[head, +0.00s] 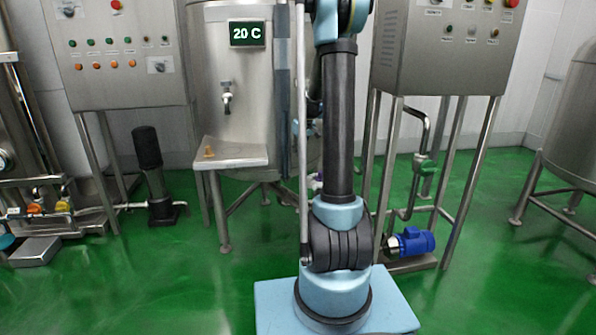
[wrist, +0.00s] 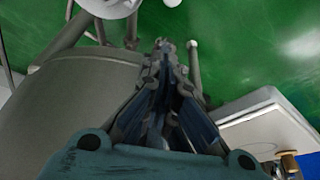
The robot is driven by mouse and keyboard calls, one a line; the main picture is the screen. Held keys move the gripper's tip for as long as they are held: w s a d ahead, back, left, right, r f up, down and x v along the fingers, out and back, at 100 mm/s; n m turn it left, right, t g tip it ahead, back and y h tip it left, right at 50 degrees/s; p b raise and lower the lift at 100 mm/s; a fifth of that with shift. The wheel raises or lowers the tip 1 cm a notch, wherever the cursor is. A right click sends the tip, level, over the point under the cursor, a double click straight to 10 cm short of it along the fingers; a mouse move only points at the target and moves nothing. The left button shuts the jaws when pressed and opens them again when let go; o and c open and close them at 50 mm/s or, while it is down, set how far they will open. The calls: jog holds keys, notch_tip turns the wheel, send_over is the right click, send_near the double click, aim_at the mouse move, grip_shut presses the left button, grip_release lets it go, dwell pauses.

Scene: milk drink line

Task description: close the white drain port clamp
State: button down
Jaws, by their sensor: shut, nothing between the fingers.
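I cannot clearly make out the white drain port clamp. A small whitish part (head: 317,184) shows low on the steel tank (head: 236,95) in the head view, partly hidden behind my arm; I cannot tell if it is the clamp. In the wrist view my gripper (wrist: 178,48) is shut and empty, pointing down toward the floor beside the curved tank wall (wrist: 85,105). A pale round part (wrist: 110,7) is at the top, beyond the fingertips and to their left. My gripper is not clear in the head view.
A steel shelf (head: 232,155) with a brass cone (head: 209,152) juts from the tank; it shows at right in the wrist view (wrist: 255,110). Control cabinets (head: 122,50) (head: 445,45) flank the tank. A blue pump (head: 412,242) stands low at right. Green floor is open in front.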

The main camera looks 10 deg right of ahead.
aim_at(307, 181)
jog(key=x, duration=1)
jog(key=shift+s+d, duration=0.4)
jog(key=shift+s, duration=0.45)
jog(key=shift+s+d, duration=0.35)
jog(key=shift+s, duration=0.5)
jog(key=shift+a, duration=0.15)
jog(key=shift+s, duration=0.1)
